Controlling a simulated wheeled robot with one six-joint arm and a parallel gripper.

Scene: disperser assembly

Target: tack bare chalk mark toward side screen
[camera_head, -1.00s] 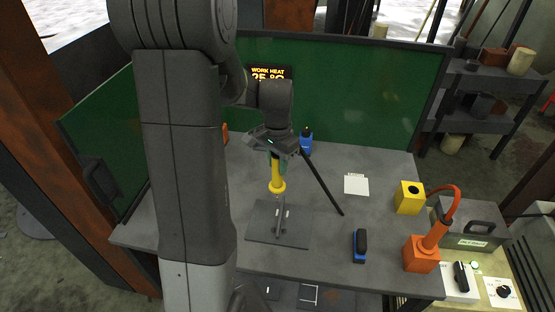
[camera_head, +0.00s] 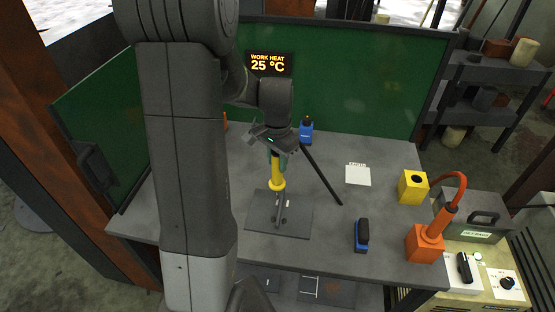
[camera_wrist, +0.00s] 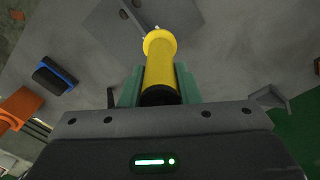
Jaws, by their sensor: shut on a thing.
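My gripper (camera_head: 277,154) is shut on a yellow-handled torch (camera_head: 277,175), pointing down over a grey steel plate (camera_head: 300,222) on the bench. In the wrist view the yellow handle (camera_wrist: 160,66) sits between the green fingers, its flared end toward the plate (camera_wrist: 103,24). The torch's thin front end is over the plate's middle, among slim grey parts and small pale marks. I cannot tell which mark is bare, or whether the tip touches. The green side screen (camera_head: 100,118) stands at the bench's left edge, partly behind my arm.
A green back screen (camera_head: 350,80) carries a display reading 25 °C (camera_head: 270,64). On the bench (camera_head: 225,254) are a blue bottle (camera_head: 306,132), a white card (camera_head: 358,175), a yellow block (camera_head: 412,187), a blue-black brush (camera_head: 362,235) and an orange holder (camera_head: 424,243).

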